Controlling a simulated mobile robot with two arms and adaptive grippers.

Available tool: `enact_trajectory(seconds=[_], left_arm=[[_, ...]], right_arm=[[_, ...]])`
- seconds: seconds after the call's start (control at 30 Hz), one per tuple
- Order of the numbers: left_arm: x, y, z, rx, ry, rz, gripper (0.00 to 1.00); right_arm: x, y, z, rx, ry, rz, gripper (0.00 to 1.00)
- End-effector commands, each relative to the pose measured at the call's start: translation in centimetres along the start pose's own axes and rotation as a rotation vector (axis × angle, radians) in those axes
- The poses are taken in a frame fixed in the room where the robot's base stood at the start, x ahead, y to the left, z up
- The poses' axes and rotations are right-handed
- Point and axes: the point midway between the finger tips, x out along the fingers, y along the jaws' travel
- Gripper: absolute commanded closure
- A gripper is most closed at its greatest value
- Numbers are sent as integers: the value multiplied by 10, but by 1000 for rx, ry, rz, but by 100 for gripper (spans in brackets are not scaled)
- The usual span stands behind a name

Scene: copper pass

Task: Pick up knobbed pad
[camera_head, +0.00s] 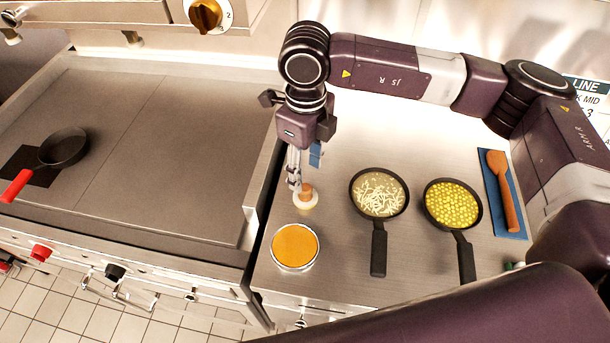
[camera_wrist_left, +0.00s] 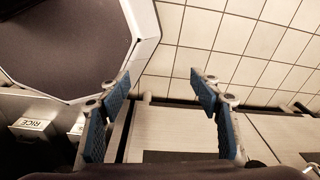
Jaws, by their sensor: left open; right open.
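The knobbed pad (camera_head: 305,201) is a small pale disc with a brown knob on top. It sits on the steel counter (camera_head: 337,247) in the head view, just behind a round container with orange contents. My right gripper (camera_head: 302,174) points down directly above the pad, with its fingertips close to the knob. It is open; whether a finger touches the knob I cannot tell. My left gripper (camera_wrist_left: 164,115) shows in the left wrist view, open and empty, with blue finger pads, above the tiled floor and a cabinet edge.
The orange-filled container (camera_head: 295,246) stands in front of the pad. A pan with white shreds (camera_head: 379,194) and a pan with yellow pieces (camera_head: 452,204) stand to the right. A wooden spoon (camera_head: 503,190) lies on a blue mat. A griddle (camera_head: 150,150) with a small black pan (camera_head: 64,147) is left.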

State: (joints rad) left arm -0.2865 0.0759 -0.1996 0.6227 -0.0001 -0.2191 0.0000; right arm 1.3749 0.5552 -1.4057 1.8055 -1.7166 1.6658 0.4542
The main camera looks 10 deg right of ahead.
Motion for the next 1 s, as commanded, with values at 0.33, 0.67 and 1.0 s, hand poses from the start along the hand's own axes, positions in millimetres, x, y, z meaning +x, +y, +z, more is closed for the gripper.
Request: enact_trajectory(seconds=[0.33, 0.67, 1.0], left_arm=[[-21, 0, 25, 2, -37, 0, 42], [-40, -3, 3, 3, -7, -3, 42], [-38, -3, 5, 3, -11, -2, 42]], right_arm=[[32, -1, -1, 0, 5, -4, 56], [73, -3, 2, 2, 1, -3, 56], [76, -3, 2, 1, 1, -3, 67]])
